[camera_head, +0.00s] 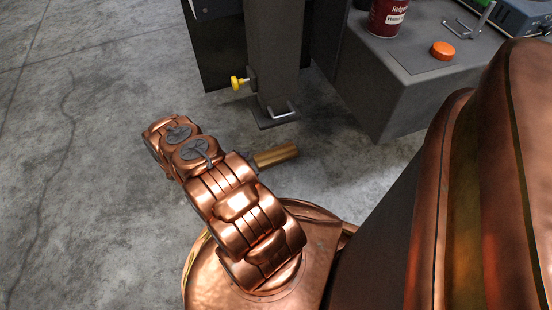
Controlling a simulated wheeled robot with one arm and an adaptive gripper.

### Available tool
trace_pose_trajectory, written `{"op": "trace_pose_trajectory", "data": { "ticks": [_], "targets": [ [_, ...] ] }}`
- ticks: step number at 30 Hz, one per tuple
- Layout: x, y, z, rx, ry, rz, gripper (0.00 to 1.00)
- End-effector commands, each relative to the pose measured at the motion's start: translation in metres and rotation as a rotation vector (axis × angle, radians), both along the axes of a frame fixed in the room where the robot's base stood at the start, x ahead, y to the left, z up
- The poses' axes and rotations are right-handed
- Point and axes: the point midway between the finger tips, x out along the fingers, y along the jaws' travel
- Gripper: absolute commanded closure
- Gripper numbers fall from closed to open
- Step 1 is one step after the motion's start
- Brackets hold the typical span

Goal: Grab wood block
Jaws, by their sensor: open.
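No wood block can be made out for certain in the head view. A short golden-brown cylinder-like piece (276,155) sticks out to the right behind my copper arm; I cannot tell whether it is part of my arm or a separate thing. My arm reaches away from my base over the floor, and its elbow joints show at the upper left. No gripper fingers are visible; the end of my arm seems hidden behind its own links.
A grey post (275,55) with a yellow knob (238,83) and a foot plate (275,114) stands ahead. To its right, a grey cabinet (385,90) carries a red can (388,17) and an orange round object (443,50). The concrete floor (80,150) at left is clear.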

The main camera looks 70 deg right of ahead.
Motion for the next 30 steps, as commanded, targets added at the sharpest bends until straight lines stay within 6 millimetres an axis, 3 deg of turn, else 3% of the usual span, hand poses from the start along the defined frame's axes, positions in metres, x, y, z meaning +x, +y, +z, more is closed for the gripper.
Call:
{"op": "trace_pose_trajectory", "data": {
  "ticks": [19, 30],
  "targets": [
    [-0.041, -0.05, -0.021, 0.0, 0.0, -0.004, 0.0],
    [-0.045, -0.056, -0.021, 0.0, 0.0, -0.001, 0.01]
  ]
}}
